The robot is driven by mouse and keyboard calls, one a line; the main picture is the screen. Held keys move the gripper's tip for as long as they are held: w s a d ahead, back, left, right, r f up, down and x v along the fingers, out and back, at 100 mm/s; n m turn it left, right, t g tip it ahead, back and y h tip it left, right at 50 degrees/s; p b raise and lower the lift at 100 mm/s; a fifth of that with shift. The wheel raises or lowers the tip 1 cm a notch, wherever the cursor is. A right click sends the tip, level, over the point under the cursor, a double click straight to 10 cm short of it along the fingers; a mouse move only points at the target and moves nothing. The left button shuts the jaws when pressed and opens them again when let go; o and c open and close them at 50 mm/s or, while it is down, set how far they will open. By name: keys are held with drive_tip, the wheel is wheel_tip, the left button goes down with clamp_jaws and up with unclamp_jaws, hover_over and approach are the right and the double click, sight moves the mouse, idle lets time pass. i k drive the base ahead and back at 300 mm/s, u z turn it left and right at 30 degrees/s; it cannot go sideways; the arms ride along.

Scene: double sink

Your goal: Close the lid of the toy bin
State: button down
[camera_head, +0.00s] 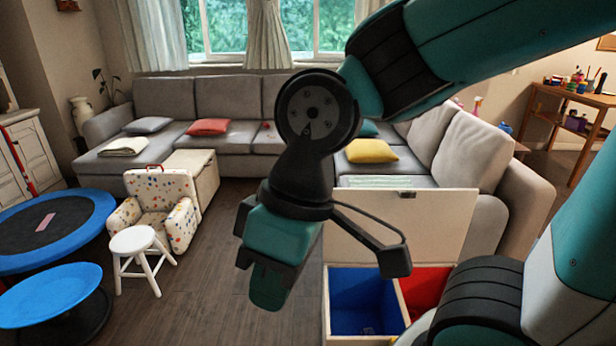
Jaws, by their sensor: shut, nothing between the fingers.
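The toy bin (326,318) stands at the bottom right of the head view. Its inside shows a blue compartment (360,298) on the left and a red compartment (424,285) on the right. Its pale lid (440,215) is open and stands about upright at the back of the bin. My gripper (268,290) points down, shut and empty, to the left of the bin in the picture. My gripper and arm hide part of the lid and bin. I cannot tell how far the gripper is from the lid in depth.
A small white stool (132,241) and a spotted armchair (160,205) stand to the left. A blue-rimmed trampoline (50,228) and a round blue seat (48,292) are farther left. A grey corner sofa (232,100) runs behind. Bare wooden floor (190,305) lies left of my gripper.

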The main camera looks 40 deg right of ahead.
sight(434, 223)
drive_tip(key=u, duration=0.35)
drive_tip(key=i, duration=2.6)
drive_tip(key=z, duration=1)
drive_tip(key=i, duration=0.65)
drive_tip(key=z, duration=1.15)
drive_tip(key=i, duration=0.5)
drive_tip(key=z, duration=0.45)
